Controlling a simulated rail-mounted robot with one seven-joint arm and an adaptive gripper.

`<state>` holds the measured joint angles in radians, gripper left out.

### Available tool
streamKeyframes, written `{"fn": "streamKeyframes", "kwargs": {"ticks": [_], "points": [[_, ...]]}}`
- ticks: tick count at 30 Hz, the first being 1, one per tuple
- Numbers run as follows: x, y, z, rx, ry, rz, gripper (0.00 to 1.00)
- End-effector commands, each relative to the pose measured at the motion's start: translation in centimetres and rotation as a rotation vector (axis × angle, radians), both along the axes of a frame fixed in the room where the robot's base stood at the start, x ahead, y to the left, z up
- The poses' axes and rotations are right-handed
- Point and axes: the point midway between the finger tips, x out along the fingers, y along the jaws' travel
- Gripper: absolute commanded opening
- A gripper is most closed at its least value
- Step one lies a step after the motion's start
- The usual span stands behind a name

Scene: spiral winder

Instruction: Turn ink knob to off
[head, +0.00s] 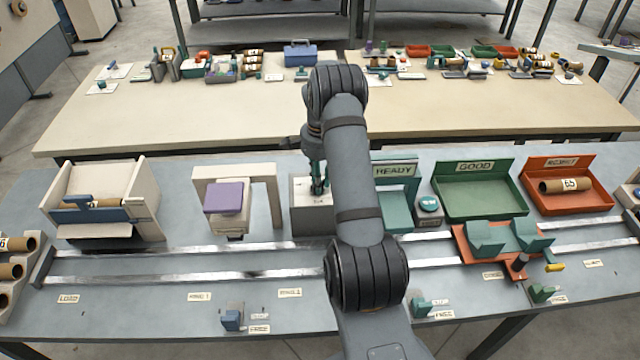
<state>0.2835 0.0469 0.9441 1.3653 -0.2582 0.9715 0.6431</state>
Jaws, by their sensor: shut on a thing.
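The knob's setting cannot be read from this view.
Left of the box is a cream stand with a purple block (224,197). Right are the teal READY station (395,208), a green GOOD tray (472,205) and an orange tray (560,205) holding a roll. Metal rails (190,268) run in front.

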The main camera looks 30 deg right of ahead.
Motion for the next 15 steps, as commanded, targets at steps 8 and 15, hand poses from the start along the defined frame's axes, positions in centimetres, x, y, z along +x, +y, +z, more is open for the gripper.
{"fn": "streamKeyframes", "kwargs": {"ticks": [8,15], "points": [[0.25,-0.1,-0.19,-0.001,-0.003,0.258,0.0],[0.38,-0.12,-0.12,-0.001,-0.002,0.487,0.0]]}}
